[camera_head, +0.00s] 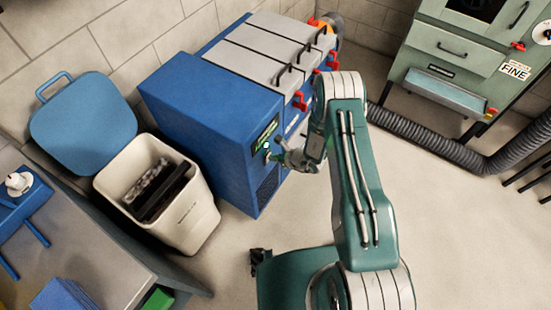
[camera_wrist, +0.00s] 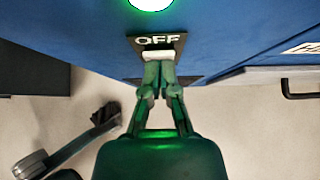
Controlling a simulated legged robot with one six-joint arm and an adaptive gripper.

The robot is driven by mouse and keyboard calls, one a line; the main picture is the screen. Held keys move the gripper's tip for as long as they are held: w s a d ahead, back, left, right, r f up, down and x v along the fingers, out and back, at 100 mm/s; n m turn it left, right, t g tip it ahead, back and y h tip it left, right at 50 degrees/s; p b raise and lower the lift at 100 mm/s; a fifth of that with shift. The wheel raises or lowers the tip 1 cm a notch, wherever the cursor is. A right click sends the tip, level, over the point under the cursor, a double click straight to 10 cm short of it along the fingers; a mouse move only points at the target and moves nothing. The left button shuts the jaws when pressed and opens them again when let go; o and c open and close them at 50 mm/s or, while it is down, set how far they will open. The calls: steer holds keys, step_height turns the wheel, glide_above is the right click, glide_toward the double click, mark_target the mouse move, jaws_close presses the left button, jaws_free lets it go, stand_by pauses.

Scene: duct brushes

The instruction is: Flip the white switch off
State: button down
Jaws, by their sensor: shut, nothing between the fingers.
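The white switch (camera_wrist: 158,56) is on a dark plate (camera_wrist: 178,44) marked OFF, on the front of a blue machine (camera_wrist: 232,28). The OFF label is just above the switch in the wrist view. My gripper (camera_wrist: 158,68) is shut and empty, its fingertips right at the lower edge of the switch; I cannot tell if they touch it. A lit green lamp (camera_wrist: 150,4) glows above the plate. In the head view, my gripper (camera_head: 279,155) is at the blue machine's front panel (camera_head: 265,136), and the switch is too small or hidden to make out.
A cream bin (camera_head: 190,222) with dark items stands left of the machine, near a blue lid (camera_head: 84,124). A grey bench (camera_head: 85,245) is at lower left. A green cabinet (camera_head: 455,52) and a ribbed hose (camera_head: 430,138) are at right. The floor in front is mostly clear.

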steer(key=shift+a+r, duration=0.1)
steer(key=shift+r, duration=0.05)
steer(key=shift+r, duration=0.7)
